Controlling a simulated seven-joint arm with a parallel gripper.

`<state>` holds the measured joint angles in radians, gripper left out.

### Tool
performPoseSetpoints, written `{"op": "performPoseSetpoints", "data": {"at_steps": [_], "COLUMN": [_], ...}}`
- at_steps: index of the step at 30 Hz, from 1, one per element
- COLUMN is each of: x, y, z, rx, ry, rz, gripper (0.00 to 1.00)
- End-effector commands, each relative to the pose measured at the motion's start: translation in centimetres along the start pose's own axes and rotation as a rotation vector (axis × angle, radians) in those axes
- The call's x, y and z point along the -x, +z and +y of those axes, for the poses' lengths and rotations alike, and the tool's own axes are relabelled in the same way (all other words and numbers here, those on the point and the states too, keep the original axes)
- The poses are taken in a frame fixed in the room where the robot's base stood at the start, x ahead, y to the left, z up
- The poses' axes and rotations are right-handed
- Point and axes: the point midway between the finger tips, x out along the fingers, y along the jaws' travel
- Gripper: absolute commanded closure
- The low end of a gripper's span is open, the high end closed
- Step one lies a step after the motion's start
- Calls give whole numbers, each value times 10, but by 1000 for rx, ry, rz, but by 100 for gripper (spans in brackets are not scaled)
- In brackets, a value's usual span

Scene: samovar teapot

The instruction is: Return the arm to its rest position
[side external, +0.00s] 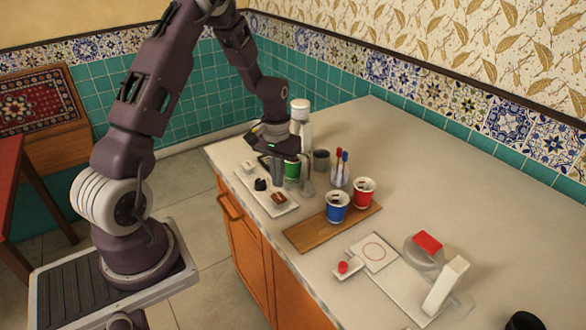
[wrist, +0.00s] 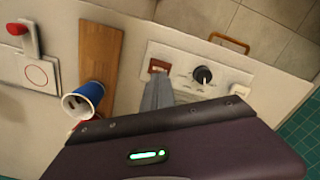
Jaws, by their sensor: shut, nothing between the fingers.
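Whether the fingertips touch anything below cannot be told.
A wooden board (side external: 300,239) bears a blue cup (side external: 337,208) and a red cup (side external: 363,193). Pens stand in a holder (side external: 341,177). A white bottle (side external: 301,120) stands behind the gripper. A red-topped device (side external: 427,242) is at the front right. The right back counter is clear.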

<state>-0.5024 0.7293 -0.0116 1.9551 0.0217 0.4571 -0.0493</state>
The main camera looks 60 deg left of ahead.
Motion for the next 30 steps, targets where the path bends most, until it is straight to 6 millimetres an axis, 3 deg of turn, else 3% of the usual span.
{"op": "performPoseSetpoints", "data": {"at_steps": [5, 8, 10, 12, 14, 15, 18, 21, 24, 30], "x": [7, 49, 96, 143, 178, 198, 233, 247, 250, 249], "y": [0, 8, 26, 56, 87, 111, 172, 222, 254, 271], "z": [3, 18, 36, 52, 63, 68, 72, 67, 61, 56], "rx": [-8, -54, -111, -176, -233, -271, -363, -439, -488, -516], "ry": [0, 2, 6, 15, 26, 35, 64, 95, 118, 131], "rz": [9, 57, 114, 174, 226, 260, 345, 413, 457, 479], "gripper": [100, 100, 100, 100, 100, 100, 100, 100, 100, 100]}}
